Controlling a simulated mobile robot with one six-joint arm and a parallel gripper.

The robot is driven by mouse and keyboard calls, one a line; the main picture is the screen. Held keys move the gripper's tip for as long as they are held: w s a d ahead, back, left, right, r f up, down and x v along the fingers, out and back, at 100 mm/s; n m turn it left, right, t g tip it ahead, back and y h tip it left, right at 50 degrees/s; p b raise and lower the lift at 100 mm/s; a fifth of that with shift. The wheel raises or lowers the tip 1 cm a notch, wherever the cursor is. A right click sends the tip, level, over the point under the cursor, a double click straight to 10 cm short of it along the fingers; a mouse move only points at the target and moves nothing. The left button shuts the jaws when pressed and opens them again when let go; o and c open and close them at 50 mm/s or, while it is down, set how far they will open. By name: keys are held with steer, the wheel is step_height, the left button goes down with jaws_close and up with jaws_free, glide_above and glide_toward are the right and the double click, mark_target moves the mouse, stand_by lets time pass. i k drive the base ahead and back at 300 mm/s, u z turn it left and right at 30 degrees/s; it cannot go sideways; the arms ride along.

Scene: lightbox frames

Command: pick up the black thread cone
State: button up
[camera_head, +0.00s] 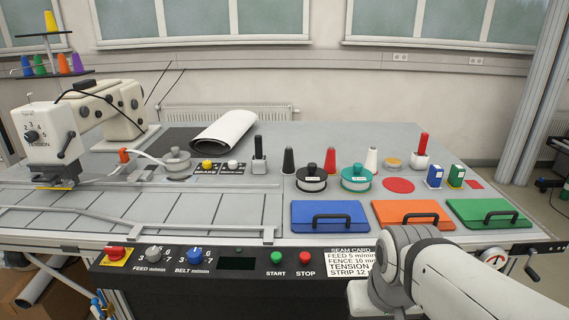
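A black thread cone (288,161) stands upright on the grey table (240,210), right of a small grey block with a black top (259,156). Just to its right and slightly nearer is a round black-knobbed pot (311,183). A white cone (371,161) stands farther right. My grey-and-white arm shows at the bottom right, in front of the table. My gripper is not in the picture.
Blue (300,217), orange (392,211) and green (470,210) handled lids line the front. A white roll (225,130) lies behind left. A sewing machine (60,130) stands left.

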mark_target(289, 168)
steer(key=z, duration=0.1)
steer(key=i, duration=0.9)
steer(key=u, duration=0.05)
